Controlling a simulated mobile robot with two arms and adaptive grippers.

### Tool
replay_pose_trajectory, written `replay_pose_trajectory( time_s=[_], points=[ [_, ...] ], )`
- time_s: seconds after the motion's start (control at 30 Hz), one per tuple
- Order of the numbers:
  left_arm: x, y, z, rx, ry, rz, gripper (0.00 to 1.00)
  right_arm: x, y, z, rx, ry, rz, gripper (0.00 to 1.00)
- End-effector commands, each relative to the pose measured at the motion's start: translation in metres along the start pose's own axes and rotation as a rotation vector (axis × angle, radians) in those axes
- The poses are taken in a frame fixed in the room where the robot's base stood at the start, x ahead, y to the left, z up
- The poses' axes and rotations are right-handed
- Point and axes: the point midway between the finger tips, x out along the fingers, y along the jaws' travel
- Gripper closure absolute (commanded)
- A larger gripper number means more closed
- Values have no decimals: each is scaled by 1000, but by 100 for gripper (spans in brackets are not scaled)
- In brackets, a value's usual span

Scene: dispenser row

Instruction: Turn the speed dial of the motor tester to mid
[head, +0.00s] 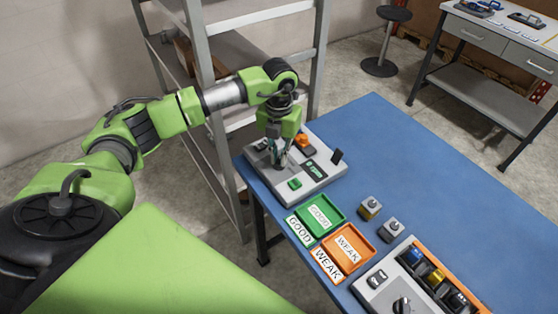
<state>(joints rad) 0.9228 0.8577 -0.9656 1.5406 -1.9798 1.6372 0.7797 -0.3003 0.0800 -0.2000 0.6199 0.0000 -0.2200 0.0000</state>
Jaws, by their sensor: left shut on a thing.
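The motor tester (326,179) is a light grey box at the left end of the blue table. Its top carries a small green display (314,168), a green button (295,183), an orange part (302,141) and a black upright lever (337,156). My left gripper (280,161) points down onto the tester's top, left of the display. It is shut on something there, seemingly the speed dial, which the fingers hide. The dial's setting cannot be read. My right gripper is out of view.
In front of the tester lie a green GOOD tray (336,215) and an orange WEAK tray (369,249). Two small grey-topped blocks stand right of them. A grey unit with a black knob (402,305) is at bottom right. A grey shelf rack (201,60) stands close behind my left arm.

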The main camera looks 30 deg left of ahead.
Motion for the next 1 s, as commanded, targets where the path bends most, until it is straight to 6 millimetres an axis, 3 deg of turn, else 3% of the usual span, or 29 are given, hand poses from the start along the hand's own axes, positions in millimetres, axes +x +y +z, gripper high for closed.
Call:
replay_pose_trajectory(
  time_s=[0.03, 0.5, 1.0],
  points=[
    [4, 0, 1, 43, -3, 0, 100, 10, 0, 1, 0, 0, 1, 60],
    [3, 0, 1, 489, -4, 0, 100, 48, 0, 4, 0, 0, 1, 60],
    [1, 0, 1, 869, -3, 1, 100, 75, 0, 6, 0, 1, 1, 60]
  ],
)
